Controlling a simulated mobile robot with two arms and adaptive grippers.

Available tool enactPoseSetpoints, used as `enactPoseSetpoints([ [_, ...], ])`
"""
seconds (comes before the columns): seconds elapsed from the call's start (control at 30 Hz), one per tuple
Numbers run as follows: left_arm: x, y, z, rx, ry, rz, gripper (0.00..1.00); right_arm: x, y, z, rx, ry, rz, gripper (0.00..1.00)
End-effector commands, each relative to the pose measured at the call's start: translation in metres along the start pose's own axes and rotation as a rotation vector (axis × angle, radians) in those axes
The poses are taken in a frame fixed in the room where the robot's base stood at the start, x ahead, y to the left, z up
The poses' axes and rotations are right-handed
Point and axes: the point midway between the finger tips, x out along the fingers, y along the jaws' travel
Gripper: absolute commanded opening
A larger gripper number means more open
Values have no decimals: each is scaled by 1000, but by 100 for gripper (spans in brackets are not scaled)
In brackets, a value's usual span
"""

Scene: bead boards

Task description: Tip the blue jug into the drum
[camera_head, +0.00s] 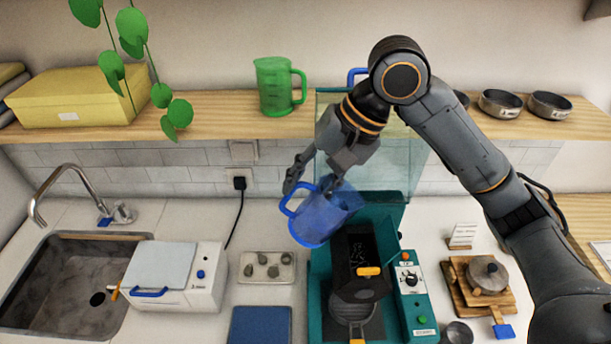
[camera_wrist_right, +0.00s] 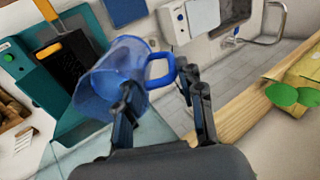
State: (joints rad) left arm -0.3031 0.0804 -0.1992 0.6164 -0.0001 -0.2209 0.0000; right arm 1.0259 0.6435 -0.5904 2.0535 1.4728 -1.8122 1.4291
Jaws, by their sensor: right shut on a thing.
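The translucent blue jug (camera_head: 322,217) is in my right gripper (camera_head: 312,182), up in front of the shelf. It is tilted, with its handle toward the left. The jug also shows in the right wrist view (camera_wrist_right: 108,78), with the gripper's fingers (camera_wrist_right: 165,108) at its handle side. A black drum (camera_head: 345,247) with an orange latch sits in a teal machine, just below and right of the jug. I cannot tell whether the jug holds anything or touches the drum. My left gripper is not in view.
A clear guard (camera_head: 395,150) stands behind the drum. A green jug (camera_head: 275,88) and a partly hidden blue-handled vessel (camera_head: 357,73) are on the shelf. A white box (camera_head: 190,290), a stone tray (camera_head: 283,266) and a sink (camera_head: 75,270) lie left; a wooden stand (camera_head: 470,300) is right.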

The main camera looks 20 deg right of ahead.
Motion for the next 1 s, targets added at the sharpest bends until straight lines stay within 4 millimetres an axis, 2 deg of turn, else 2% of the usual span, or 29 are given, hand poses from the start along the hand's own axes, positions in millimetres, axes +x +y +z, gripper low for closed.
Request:
enactPoseSetpoints([
  [0.23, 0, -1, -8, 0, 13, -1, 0, -5, 10, 1, 8, 2, -202, 0],
  [0.57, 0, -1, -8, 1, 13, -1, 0, -12, 23, 1, 10, 5, -445, 0],
  [1.0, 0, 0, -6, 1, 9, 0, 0, -15, 23, 0, 5, 10, -437, 0],
])
